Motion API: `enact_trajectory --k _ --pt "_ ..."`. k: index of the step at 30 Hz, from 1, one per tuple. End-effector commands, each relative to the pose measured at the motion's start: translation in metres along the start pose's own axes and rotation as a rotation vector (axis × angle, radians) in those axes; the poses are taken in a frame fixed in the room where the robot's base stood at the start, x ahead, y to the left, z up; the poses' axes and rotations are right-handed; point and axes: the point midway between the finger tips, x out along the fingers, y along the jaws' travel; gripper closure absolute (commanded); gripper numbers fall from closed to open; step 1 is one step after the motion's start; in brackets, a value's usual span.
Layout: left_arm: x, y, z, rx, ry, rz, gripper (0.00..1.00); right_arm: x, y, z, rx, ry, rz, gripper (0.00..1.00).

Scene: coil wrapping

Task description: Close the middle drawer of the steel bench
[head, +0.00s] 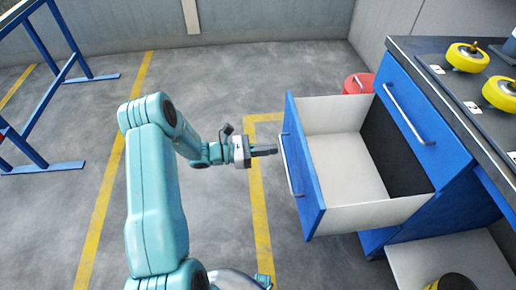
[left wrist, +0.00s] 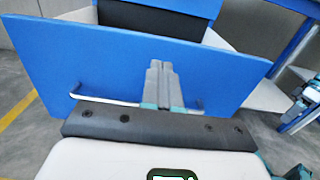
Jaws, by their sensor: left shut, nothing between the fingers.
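The open drawer, under a closed upper drawer, has a blue front (head: 302,170) with a bar handle (head: 289,165). It is pulled far out to the left, and its pale inside is empty. My left gripper (head: 272,150) is shut and empty, pointing at the outer face of the drawer front near the handle. In the left wrist view my shut fingers (left wrist: 160,75) lie in front of the blue panel (left wrist: 100,65), with the handle (left wrist: 105,98) crossing behind them. I cannot tell whether they touch it. My right gripper is not seen.
The steel bench has a dark top (head: 450,80) with yellow coils (head: 467,57) on it. A closed blue upper drawer (head: 418,110) is above. A low shelf (head: 430,262) lies beneath. A red drum (head: 358,84) stands behind. The floor to the left is clear up to a blue frame (head: 45,80).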

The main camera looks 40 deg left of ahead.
Motion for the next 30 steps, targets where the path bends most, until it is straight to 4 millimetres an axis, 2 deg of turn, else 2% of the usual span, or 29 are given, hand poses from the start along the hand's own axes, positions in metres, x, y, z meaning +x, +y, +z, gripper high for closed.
enact_trajectory --k 1,6,12,30 --pt "0.013 -0.001 0.0 0.0 -0.002 -0.007 1.0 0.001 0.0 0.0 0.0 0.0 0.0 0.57" --pt "0.046 0.0 -0.001 0.002 -0.001 -0.006 1.0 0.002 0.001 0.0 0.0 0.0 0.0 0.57" --pt "0.069 0.001 -0.001 0.001 0.0 -0.006 1.0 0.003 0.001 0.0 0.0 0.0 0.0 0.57" --pt "0.075 0.002 -0.001 0.001 0.001 -0.006 1.0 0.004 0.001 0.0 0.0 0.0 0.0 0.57"
